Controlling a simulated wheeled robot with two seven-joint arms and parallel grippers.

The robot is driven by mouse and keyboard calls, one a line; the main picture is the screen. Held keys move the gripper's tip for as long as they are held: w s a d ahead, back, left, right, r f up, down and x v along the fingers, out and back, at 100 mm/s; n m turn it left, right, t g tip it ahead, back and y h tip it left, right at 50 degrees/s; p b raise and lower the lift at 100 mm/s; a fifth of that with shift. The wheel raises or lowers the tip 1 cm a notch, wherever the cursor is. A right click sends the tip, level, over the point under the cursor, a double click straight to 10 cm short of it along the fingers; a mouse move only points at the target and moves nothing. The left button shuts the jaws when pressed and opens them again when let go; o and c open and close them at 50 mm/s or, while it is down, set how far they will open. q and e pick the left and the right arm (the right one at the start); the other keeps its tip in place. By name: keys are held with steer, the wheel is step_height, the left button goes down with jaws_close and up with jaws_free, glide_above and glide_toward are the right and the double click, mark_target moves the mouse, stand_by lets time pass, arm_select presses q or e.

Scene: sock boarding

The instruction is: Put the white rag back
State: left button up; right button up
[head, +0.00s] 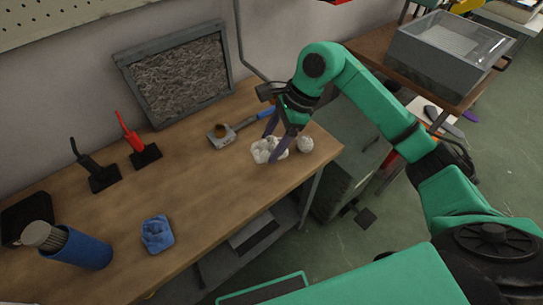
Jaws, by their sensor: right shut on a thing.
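The white rag (260,154) is a crumpled pale bundle on the wooden workbench, near its right end. My right gripper (269,149) reaches down over it from the upper right, its dark fingers on either side of the cloth. It is shut on the rag, which appears to be at or very near the bench top; I cannot tell whether it is lifted. The fingers hide part of the rag. My left gripper is not in view.
A whitish ball (305,144) sits just right of the rag. A blue-handled tool (222,133) lies behind it. The bench middle (200,185) is clear.

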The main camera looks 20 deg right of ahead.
step_height(320, 180, down, 6)
steer(key=shift+f+p, duration=0.1)
steer(key=shift+p, duration=0.25)
steer(key=shift+f, duration=0.4)
steer(key=shift+w, duration=0.1)
steer(key=shift+f, duration=0.15)
steer(key=o, duration=1.2)
steer(key=shift+o, duration=0.2)
steer(key=shift+r, duration=0.2)
steer(key=shift+d+r, duration=0.15)
steer(key=shift+r, duration=0.15)
arm_select(q)
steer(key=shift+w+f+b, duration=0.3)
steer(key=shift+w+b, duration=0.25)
steer(key=shift+b, duration=0.05)
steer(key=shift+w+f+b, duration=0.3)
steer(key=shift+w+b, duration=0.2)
steer(key=shift+b, duration=0.05)
arm_select(e)
steer(key=v, duration=1.1)
